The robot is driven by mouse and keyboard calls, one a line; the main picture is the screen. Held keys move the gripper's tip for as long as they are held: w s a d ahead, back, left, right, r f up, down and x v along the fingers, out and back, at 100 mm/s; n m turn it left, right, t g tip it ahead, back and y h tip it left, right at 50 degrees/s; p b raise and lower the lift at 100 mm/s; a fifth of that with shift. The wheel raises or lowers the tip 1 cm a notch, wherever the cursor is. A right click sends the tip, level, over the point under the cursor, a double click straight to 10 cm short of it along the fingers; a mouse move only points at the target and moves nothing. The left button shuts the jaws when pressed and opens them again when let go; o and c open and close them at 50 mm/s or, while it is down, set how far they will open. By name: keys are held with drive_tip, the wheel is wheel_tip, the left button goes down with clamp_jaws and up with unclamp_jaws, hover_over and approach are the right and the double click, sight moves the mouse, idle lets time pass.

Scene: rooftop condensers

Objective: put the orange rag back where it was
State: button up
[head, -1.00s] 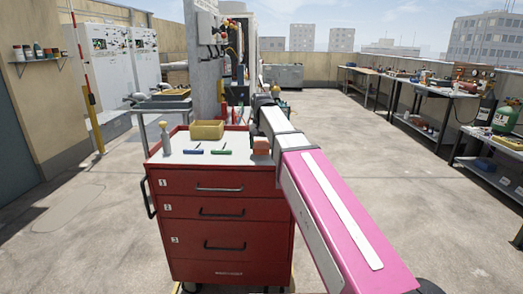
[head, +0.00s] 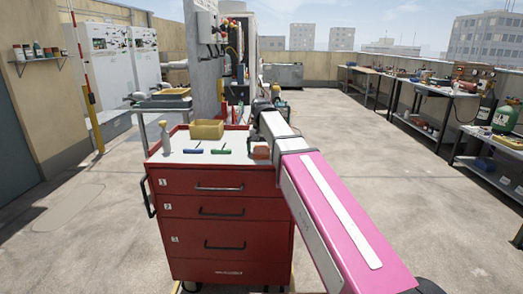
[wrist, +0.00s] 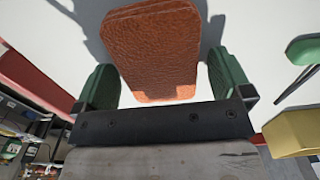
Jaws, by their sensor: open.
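The orange rag (wrist: 158,45) is a folded, textured block on the pale cart top. I cannot tell how high the fingers are above the top. In the head view my gripper cannot be made out clearly behind my arm.
The red drawer cart (head: 220,220) also carries a yellow box (head: 207,129), a blue tool (head: 193,151), a green tool (head: 221,151) and a small bottle (head: 165,135). A grey tray stand (head: 165,104) is behind left. Benches (head: 440,90) line the right; open floor lies between.

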sight(262, 149)
wheel_tip(262, 149, up, 12)
idle(0.6)
